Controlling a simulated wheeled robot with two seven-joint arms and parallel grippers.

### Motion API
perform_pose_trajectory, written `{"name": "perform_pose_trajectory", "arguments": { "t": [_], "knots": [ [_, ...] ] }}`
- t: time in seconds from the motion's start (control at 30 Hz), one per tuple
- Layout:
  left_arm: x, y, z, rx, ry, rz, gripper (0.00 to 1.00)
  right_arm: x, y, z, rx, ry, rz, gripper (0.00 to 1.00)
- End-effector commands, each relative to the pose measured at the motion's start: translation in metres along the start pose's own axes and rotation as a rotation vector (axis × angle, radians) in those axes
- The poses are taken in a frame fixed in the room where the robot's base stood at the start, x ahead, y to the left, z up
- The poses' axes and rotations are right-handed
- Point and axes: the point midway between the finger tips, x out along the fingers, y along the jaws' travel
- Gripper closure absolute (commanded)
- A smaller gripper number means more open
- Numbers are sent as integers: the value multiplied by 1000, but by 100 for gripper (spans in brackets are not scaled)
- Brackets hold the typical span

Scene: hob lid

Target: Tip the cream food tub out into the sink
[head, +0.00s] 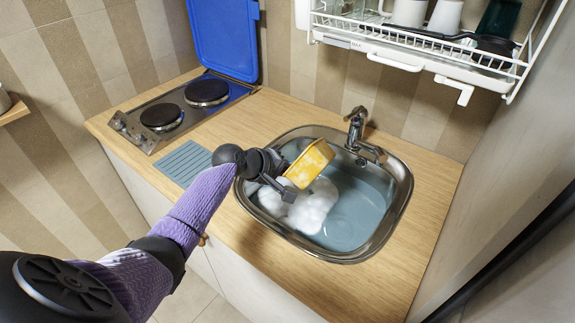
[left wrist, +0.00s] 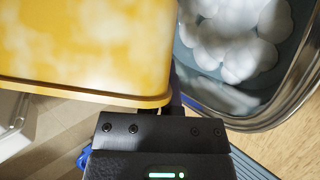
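The food tub (head: 309,163) is yellow with pale, cream-coloured blotches. It is tilted in the air over the left part of the sink (head: 398,207). My left gripper (head: 282,181) is shut on its near edge. In the left wrist view the tub (left wrist: 85,45) fills the upper left, its rim running down to my gripper (left wrist: 172,105). The inside of the tub is mostly hidden, so I cannot tell what is in it. The sink holds bluish water with white foam (head: 313,208) below the tub. My right gripper is not in view.
A tap (head: 357,128) stands at the sink's back edge. A hob (head: 160,117) with its blue lid (head: 224,38) raised is at the left. A grey-blue ribbed mat (head: 183,163) lies beside the sink. A dish rack (head: 420,45) hangs above. The front right worktop (head: 370,285) is clear.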

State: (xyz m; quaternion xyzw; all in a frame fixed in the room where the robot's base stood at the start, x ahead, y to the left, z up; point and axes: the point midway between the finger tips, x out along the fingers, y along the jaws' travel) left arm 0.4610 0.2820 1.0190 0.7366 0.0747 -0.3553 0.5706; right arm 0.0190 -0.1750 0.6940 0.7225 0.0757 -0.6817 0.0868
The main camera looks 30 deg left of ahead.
Motion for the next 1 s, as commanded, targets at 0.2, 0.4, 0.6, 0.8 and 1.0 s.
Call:
{"name": "perform_pose_trajectory", "arguments": {
  "t": [0.2,0.4,0.6,0.8,1.0],
  "knots": [
    [-21,28,-3,234,165,-109,100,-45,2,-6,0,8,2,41],
    [-26,37,2,349,250,-170,100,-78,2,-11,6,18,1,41],
    [-32,53,11,519,369,-250,100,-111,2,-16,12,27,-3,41],
    [-35,63,19,727,519,-351,100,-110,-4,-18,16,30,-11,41],
    [-40,72,22,841,601,-408,100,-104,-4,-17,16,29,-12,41]
  ]
}}
